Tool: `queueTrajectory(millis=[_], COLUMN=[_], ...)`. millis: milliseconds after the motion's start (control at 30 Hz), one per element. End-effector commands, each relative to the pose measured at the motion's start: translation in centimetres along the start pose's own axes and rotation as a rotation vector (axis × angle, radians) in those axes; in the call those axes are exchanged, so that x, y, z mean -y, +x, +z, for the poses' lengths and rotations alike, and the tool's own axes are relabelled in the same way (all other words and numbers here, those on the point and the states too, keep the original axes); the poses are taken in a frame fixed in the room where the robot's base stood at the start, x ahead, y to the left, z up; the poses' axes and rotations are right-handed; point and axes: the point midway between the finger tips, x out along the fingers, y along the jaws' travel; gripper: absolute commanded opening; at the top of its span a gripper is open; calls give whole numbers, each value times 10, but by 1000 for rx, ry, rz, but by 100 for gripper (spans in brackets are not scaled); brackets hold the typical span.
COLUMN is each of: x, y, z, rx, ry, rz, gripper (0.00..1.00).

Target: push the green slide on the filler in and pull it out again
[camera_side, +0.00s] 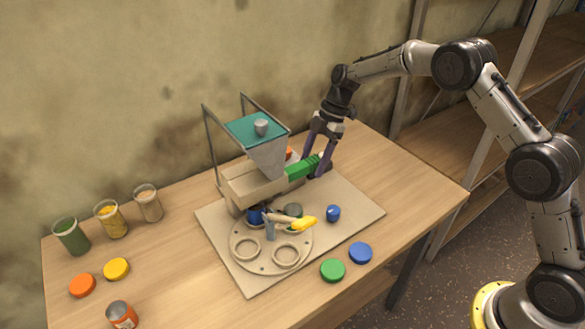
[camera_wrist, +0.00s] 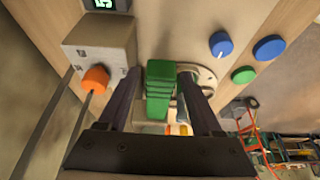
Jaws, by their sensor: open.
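The filler (camera_side: 262,170) stands on a board on the table, a beige body with a hopper and teal top. Its green slide (camera_side: 303,167) sticks out of the body's right side. My gripper (camera_side: 318,168) is at the slide's outer end, pointing down, with its dark fingers apart.
A turntable (camera_side: 270,246) with ring holders and a yellow-tipped lever (camera_side: 303,223) sits in front of the filler. A blue knob (camera_side: 333,213) is close by. An orange knob on a grey box (camera_wrist: 96,79) is beside my fingers. Jars and lids stand on the table's left.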

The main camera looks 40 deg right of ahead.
Motion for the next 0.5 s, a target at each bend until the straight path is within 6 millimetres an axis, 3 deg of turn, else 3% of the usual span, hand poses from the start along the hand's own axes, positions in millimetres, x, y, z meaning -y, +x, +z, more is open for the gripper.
queueTrajectory(millis=[500], x=[0], y=[-47], z=[0], rx=[0], ry=[-1], rz=[2], gripper=[66])
